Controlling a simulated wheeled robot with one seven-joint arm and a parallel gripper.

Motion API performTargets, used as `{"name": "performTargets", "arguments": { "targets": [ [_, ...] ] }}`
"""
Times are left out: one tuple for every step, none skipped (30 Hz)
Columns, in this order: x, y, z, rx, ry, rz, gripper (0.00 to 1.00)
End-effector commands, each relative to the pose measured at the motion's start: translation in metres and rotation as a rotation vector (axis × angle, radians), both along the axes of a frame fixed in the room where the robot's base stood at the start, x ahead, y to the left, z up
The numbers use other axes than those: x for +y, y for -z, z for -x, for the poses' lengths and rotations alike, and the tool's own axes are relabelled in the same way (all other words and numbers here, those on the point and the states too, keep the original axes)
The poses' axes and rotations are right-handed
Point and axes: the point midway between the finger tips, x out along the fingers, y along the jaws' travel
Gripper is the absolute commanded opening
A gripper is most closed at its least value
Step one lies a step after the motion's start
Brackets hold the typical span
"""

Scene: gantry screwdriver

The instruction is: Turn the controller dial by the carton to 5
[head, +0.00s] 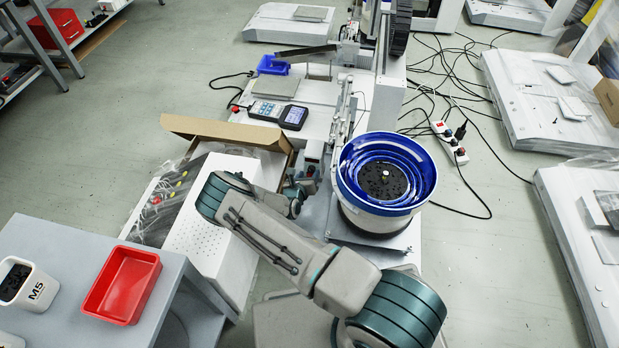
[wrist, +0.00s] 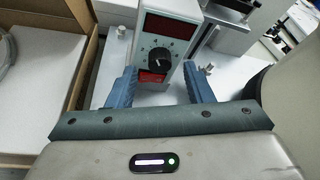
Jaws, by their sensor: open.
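The controller is a light grey box (wrist: 172,12) with a dark red display (wrist: 168,24), upright in the upper middle of the wrist view. Its black dial (wrist: 161,59) is on the front face, with a red switch (wrist: 152,77) just below. My gripper (wrist: 162,80) is open, one blue-grey finger on each side of the controller's lower front, apart from the dial. The dial's setting is too small to read. In the head view the controller (head: 314,151) is small beside the open carton (head: 228,132), and my arm partly hides the area in front of it.
The blue bowl feeder (head: 386,172) stands close on the controller's right. The carton's wall (wrist: 83,62) is close on the left in the wrist view. A handheld pendant (head: 279,114) lies behind. A red bin (head: 122,284) is on the grey table at front left.

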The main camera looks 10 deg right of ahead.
Motion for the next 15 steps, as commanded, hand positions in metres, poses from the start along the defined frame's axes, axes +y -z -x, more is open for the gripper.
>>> {"name": "performTargets", "arguments": {
  "targets": [
    [-0.0025, 0.0044, -0.0045, -0.001, 0.0, 0.0, 0.47],
    [-0.0039, 0.005, -0.0065, -0.001, 0.0, 0.0, 0.47],
    [-0.0053, 0.0056, -0.0087, 0.0, 0.0, -0.001, 0.47],
    [-0.0061, 0.0058, -0.0101, 0.0, 0.0, -0.001, 0.47],
    [-0.0066, 0.0059, -0.0111, 0.0, 0.0, -0.001, 0.47],
    [-0.0072, 0.0059, -0.0122, 0.0, 0.0, -0.001, 0.47],
    [-0.0074, 0.0058, -0.0127, 0.0, 0.0, -0.001, 0.47],
    [-0.0075, 0.0057, -0.0129, 0.0, 0.0, -0.001, 0.47],
    [-0.0076, 0.0055, -0.0131, 0.0, 0.0, 0.0, 0.47],
    [-0.0077, 0.0054, -0.0131, 0.0, 0.0, 0.0, 0.47],
    [-0.0077, 0.0053, -0.013, 0.0, 0.0, 0.0, 0.47],
    [-0.0077, 0.0052, -0.0129, 0.0, 0.0, 0.0, 0.47],
    [-0.0078, 0.0052, -0.0128, 0.0, 0.0, 0.0, 0.47],
    [-0.0078, 0.0052, -0.0128, 0.0, 0.0, 0.0, 0.47],
    [-0.0079, 0.0052, -0.0128, 0.0, 0.0, 0.0, 0.38]
  ]
}}
